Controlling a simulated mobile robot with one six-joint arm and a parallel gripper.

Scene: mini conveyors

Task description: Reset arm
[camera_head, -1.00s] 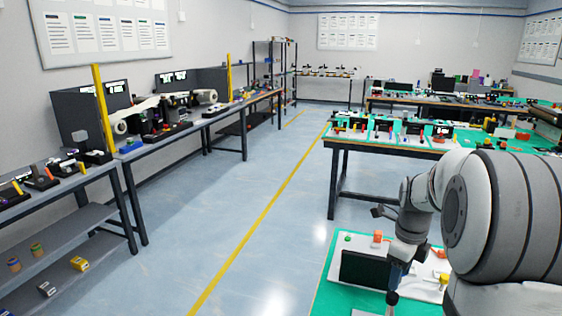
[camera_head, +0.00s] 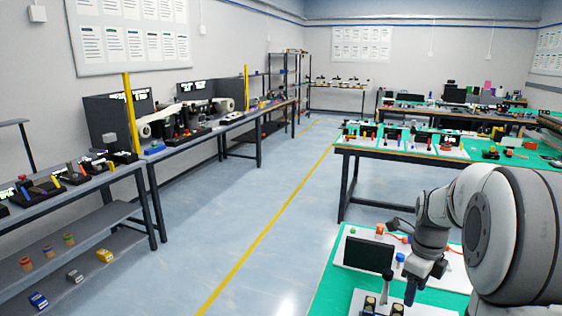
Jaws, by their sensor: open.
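My arm reaches in from the right edge of the head view and bends down over the green-topped table at the bottom right. My gripper (camera_head: 411,291) points down above the white board (camera_head: 455,262) there. Its fingers are small and dark in this view, and nothing shows held between them. A dark upright panel (camera_head: 368,254) stands on the board left of my gripper. A blue piece (camera_head: 400,257) and a red-orange piece (camera_head: 380,229) sit near it. The right part of the board is hidden behind my arm.
A long grey bench (camera_head: 190,140) with machines runs along the left wall. A shelf below the nearer left bench holds several small boxes (camera_head: 104,255). Another green-topped table (camera_head: 400,151) stands behind my arm. The floor (camera_head: 240,215) with a yellow line is clear in the middle.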

